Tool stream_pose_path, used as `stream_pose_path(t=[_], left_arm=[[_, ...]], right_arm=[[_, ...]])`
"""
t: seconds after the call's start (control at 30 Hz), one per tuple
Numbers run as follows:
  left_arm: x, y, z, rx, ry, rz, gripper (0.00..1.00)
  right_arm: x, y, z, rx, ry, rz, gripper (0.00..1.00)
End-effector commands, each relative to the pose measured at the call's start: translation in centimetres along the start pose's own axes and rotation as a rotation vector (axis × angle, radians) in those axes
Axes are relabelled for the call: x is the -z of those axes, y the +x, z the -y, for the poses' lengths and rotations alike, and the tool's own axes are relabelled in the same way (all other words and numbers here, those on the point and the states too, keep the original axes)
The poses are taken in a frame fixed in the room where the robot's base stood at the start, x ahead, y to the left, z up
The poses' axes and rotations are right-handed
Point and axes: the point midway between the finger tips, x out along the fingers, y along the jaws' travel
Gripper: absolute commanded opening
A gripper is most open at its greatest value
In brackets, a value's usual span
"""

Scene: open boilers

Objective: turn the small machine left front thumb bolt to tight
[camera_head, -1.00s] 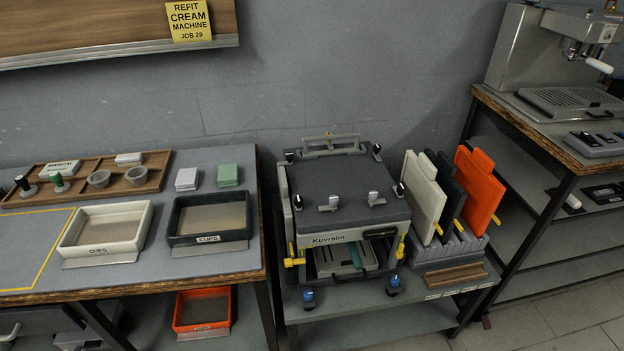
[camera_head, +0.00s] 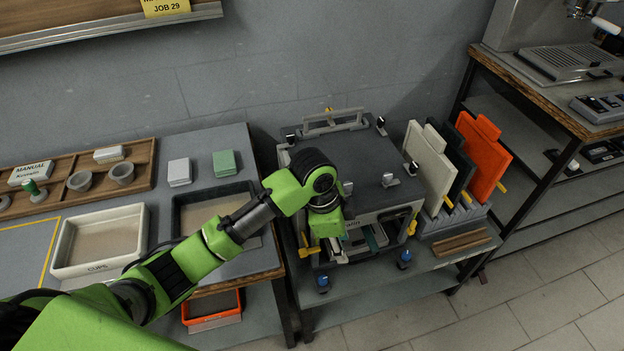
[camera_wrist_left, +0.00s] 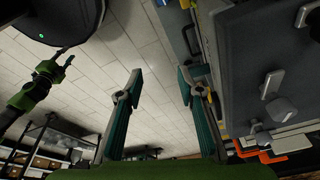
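The small grey machine (camera_head: 352,160) stands on a low stand in the head view. Blue-topped thumb bolts stand at its front: the left front one (camera_head: 322,284) and the right front one (camera_head: 404,258). My left gripper (camera_wrist_left: 156,88) is open and empty in the wrist view, with pale floor between its fingers. The machine (camera_wrist_left: 270,70) lies to the right of the fingers there. In the head view my left wrist hangs over the machine's left front and hides part of its front panel; the left blue bolt stays visible, apart from it. My right gripper (camera_wrist_left: 66,66) appears small in the wrist view, its fingers unclear.
Left of the machine is a table with a white tray (camera_head: 61,262) and a dark tray (camera_head: 180,238). An orange bin (camera_head: 212,326) sits below. A rack with upright white, black and orange panels (camera_head: 484,158) stands right of the machine. Floor in front is clear.

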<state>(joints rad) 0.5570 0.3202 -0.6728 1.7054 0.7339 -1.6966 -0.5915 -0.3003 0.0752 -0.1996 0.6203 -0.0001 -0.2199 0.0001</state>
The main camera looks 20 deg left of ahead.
Motion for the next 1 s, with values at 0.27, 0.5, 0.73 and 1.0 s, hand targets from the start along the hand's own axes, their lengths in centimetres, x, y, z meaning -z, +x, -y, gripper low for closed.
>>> stream_pose_path(t=[0.27, 0.5, 0.73, 1.0], left_arm=[[-0.1, -5.6, 4.5, -0.022, 0.191, 0.096, 0.34], [-1.8, -14.5, 10.0, -0.062, 0.344, 0.209, 0.34], [-2.9, -20.2, 12.2, -0.087, 0.397, 0.247, 0.34], [-3.7, -18.8, 12.2, -0.095, 0.402, 0.251, 0.34]], right_arm=[[-0.2, -0.2, -0.8, -0.009, -0.003, 0.004, 0.29], [-0.2, -0.3, -0.7, -0.008, -0.003, 0.003, 0.29], [-0.2, -0.3, -0.6, -0.007, -0.003, 0.003, 0.29], [0.0, -0.7, 0.0, 0.001, 0.000, 0.001, 0.29]])
